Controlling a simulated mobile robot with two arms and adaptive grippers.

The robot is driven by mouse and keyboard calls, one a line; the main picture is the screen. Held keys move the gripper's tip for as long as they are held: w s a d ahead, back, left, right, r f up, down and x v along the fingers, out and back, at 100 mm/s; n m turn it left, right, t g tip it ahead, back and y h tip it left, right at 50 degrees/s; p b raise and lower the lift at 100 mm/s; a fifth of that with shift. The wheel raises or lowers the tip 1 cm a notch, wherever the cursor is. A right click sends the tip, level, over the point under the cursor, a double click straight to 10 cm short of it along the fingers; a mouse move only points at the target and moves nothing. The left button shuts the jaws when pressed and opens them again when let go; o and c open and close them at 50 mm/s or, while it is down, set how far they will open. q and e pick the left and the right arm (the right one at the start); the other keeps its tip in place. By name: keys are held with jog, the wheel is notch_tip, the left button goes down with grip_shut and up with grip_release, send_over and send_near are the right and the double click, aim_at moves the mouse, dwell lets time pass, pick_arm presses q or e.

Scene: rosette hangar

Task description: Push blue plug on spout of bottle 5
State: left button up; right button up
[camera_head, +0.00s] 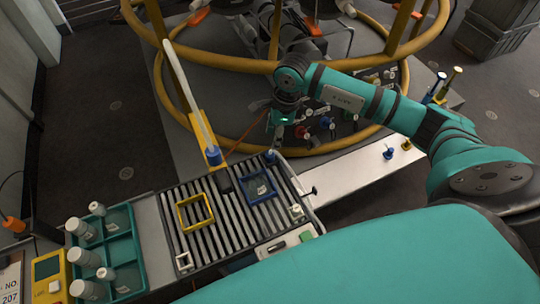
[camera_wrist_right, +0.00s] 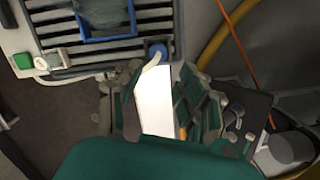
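Small blue plugs show in the head view: one (camera_head: 270,155) at the far right corner of the slatted table, one (camera_head: 388,153) on the white shelf. The corner one also shows in the right wrist view (camera_wrist_right: 157,51), just beyond my fingers. Several pale bottles (camera_head: 76,227) sit in a teal tray at the left; I cannot read which is bottle 5, and no spout is clear. My right gripper (camera_head: 277,130) is above and beyond the table's far right corner. In the right wrist view its fingers (camera_wrist_right: 158,85) are apart, with the white surface showing between them. My left gripper is out of view.
The slatted table (camera_head: 235,225) holds a yellow frame (camera_head: 195,212) and a blue frame (camera_head: 258,188). A white shelf (camera_head: 345,180) lies to its right. Yellow hoops (camera_head: 215,62) and a plug panel (camera_head: 350,112) stand behind. A pale pole (camera_head: 188,90) leans at the table's far edge.

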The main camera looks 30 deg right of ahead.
aim_at(270, 154)
jog(key=shift+w+a+f, duration=0.1)
jog(key=shift+a+f, duration=0.1)
jog(key=shift+f, duration=1.1)
jog(key=shift+f, duration=0.1)
jog(key=f, duration=0.2)
jog(key=a+f, duration=0.1)
jog(key=f, duration=0.2)
jog(key=shift+p, duration=0.3)
jog(key=c, duration=0.7)
